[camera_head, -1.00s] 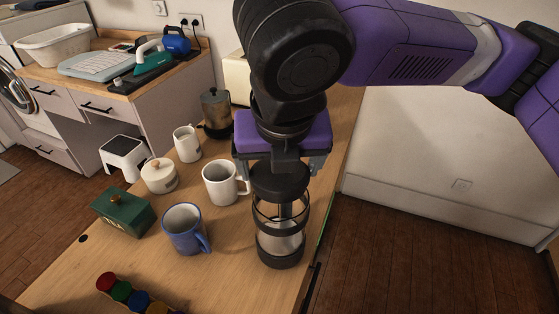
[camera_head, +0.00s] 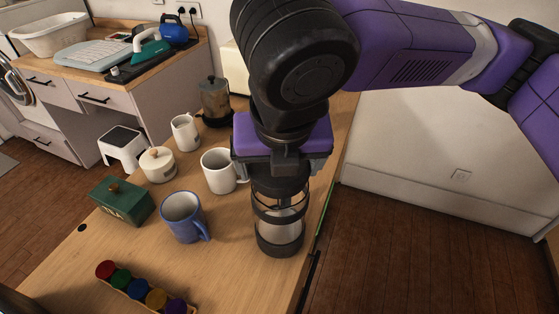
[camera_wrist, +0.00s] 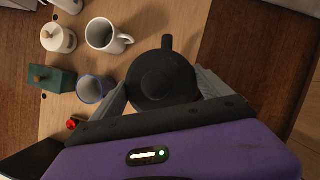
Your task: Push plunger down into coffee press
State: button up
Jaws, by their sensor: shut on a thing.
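The coffee press (camera_head: 281,229) stands upright on the wooden counter near its right edge, a glass cylinder with black bands and a black base. Its black lid with the plunger top (camera_head: 281,187) sits right below my gripper (camera_head: 283,165). In the wrist view the round black lid (camera_wrist: 160,78) and its handle show from above, between the fingers of my gripper (camera_wrist: 160,98). My gripper points down and is shut on the plunger top. The fingertips are partly hidden in the head view. Something pale shows inside the glass.
A white mug (camera_head: 219,171) stands just left of the press, and a blue mug (camera_head: 184,217) is farther front-left. A green box (camera_head: 121,202), a white sugar pot (camera_head: 158,165), a white jug (camera_head: 185,133) and colored capsules (camera_head: 147,289) are also on the counter (camera_head: 240,270).

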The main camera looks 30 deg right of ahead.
jog(key=shift+s+a+f, duration=0.1)
jog(key=shift+s+f, duration=0.05)
jog(key=shift+f, duration=0.15)
jog(key=o, duration=1.8)
jog(key=shift+r, duration=0.1)
